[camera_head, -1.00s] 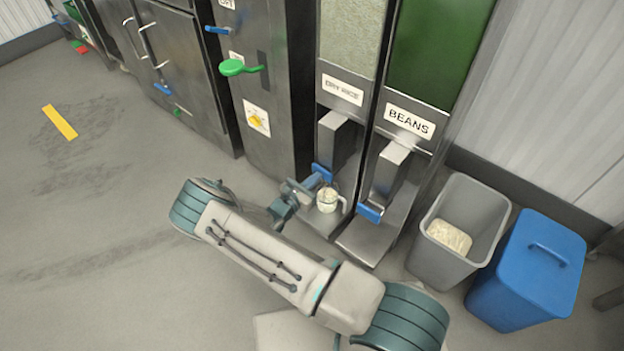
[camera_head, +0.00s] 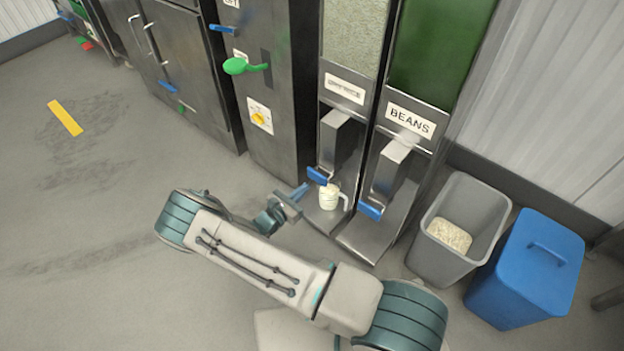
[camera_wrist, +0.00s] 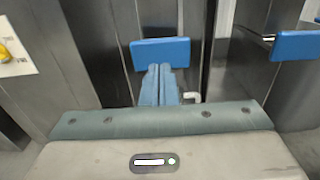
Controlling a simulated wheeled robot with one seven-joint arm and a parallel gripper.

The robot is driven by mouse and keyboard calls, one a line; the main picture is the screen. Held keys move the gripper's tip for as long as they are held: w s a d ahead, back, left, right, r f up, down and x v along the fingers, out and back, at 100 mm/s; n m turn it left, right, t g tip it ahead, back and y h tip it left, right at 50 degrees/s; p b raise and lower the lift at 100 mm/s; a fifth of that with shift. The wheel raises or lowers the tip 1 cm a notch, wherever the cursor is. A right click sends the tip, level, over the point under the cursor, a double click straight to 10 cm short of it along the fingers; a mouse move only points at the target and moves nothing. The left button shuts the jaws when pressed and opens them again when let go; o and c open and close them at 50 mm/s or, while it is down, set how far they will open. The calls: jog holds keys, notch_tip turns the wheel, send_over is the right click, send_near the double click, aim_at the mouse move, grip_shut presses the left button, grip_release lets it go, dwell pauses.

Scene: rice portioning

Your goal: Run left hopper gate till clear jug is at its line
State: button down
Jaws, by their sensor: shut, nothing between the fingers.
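The left hopper (camera_head: 353,40) holds pale grains behind its window; its label is blurred. Its blue gate paddle (camera_head: 317,175) sticks out below the grey spout (camera_head: 337,138). The clear jug (camera_head: 330,197) stands upright under that spout with pale contents inside; its line and exact level are too small to read. My gripper (camera_head: 302,189) is shut and empty, just left of and below the paddle. In the wrist view its blue fingers (camera_wrist: 160,85) point at the paddle (camera_wrist: 160,52), which fills the space ahead. Only the jug's handle (camera_wrist: 192,97) shows there, right of the fingers.
The BEANS hopper (camera_head: 437,45) with its own blue paddle (camera_head: 370,211) stands close on the right. A grey bin (camera_head: 450,215) with pale contents and a blue lidded bin (camera_head: 530,270) are farther right.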

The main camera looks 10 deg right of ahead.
jog(key=v, duration=0.7)
jog(key=shift+p, duration=0.45)
jog(key=shift+w, duration=0.15)
jog(key=s+d+r+m+g+y+p, duration=0.25)
jog(key=r+m+g+p, duration=0.2)
jog(key=r, duration=0.75)
jog(key=s+d+r+m+g+y+p, duration=0.15)
jog(key=d+r+m+g+p, duration=0.35)
jog(key=r, duration=0.7)
jog(key=s+d+r+m+g+y+p, duration=0.1)
jog(key=s+d+r+m+g+p, duration=0.15)
jog(key=r+m+p, duration=0.65)
jog(key=s+r+m+t+y+p, duration=0.1)
jog(key=s+r, duration=0.4)
jog(key=r, duration=0.6)
jog(key=s+d+r+m+t+y+p, duration=0.1)
jog(key=s+r+m+y+p, duration=0.3)
jog(key=r, duration=0.8)
jog(key=s+r+m+t+y+p, duration=0.1)
jog(key=s+r+y+p, duration=0.3)
jog(key=r, duration=0.7)
jog(key=shift+s+d+r+m+p, duration=0.2)
jog(key=shift+s+r+m+p, duration=0.1)
jog(key=shift+s+m+p, duration=0.65)
